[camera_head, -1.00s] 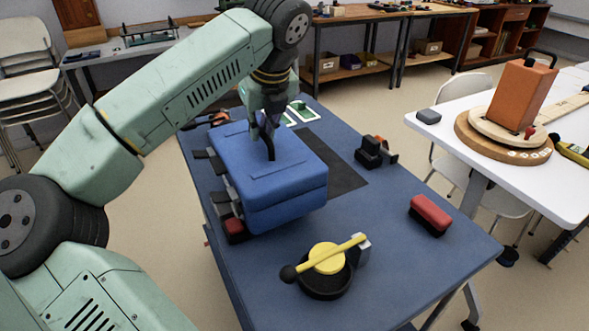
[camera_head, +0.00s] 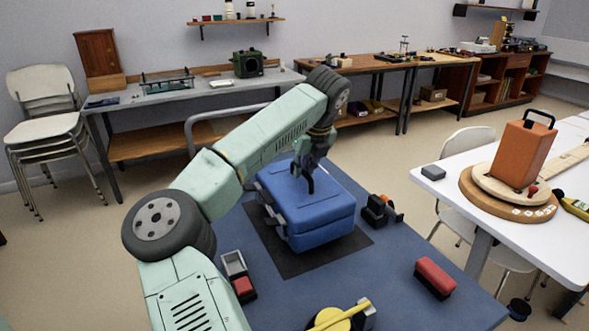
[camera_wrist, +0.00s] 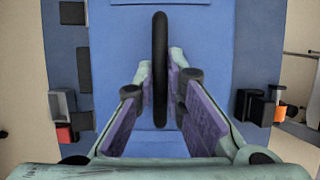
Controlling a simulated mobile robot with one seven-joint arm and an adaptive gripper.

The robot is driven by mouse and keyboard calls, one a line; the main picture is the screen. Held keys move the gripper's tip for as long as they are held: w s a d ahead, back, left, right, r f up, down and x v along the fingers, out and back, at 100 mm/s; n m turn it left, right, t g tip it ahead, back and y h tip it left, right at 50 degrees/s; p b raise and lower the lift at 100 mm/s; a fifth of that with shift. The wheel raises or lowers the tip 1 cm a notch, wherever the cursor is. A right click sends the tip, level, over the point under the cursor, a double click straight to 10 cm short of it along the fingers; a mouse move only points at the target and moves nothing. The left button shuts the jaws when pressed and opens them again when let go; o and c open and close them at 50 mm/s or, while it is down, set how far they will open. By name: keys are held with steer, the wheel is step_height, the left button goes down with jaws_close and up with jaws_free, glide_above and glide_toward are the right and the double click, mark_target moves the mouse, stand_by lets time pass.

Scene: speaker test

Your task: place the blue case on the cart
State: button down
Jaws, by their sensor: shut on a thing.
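The blue case (camera_head: 305,212) is upright over a dark mat (camera_head: 292,264) on the blue-topped cart (camera_head: 395,285). I cannot tell whether its underside touches the mat or is slightly above it. My gripper (camera_head: 305,168) is at the top of the case, shut on its black arched handle. In the wrist view, the fingers of my gripper (camera_wrist: 161,80) lie on both sides of the handle, with the blue lid (camera_wrist: 215,60) below. The far side of the case is hidden.
A black clamp-like object (camera_head: 376,211) stands close right of the case. A red block (camera_head: 434,277), a small red-and-grey item (camera_head: 243,289) and a yellow-topped round tool (camera_head: 335,320) are nearer. A white table (camera_head: 450,190) with an orange case (camera_head: 522,153) stands right.

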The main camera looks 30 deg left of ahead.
mark_target(304, 181)
steer(key=shift+w+r, duration=0.15)
steer(key=shift+w, duration=0.35)
steer(key=shift+w+f+p, duration=0.1)
steer(key=shift+f+p, duration=0.15)
steer(key=shift+p, duration=0.05)
steer(key=shift+f+p, duration=0.6)
steer(key=shift+f, duration=0.95)
steer(key=c, duration=2.1)
jaws_free()
steer(key=shift+f, duration=0.2)
steer(key=o, duration=0.4)
steer(key=shift+o, duration=0.2)
steer(key=shift+r, duration=0.15)
steer(key=b+v, duration=0.2)
steer(key=v, duration=1)
steer(key=shift+b, duration=0.35)
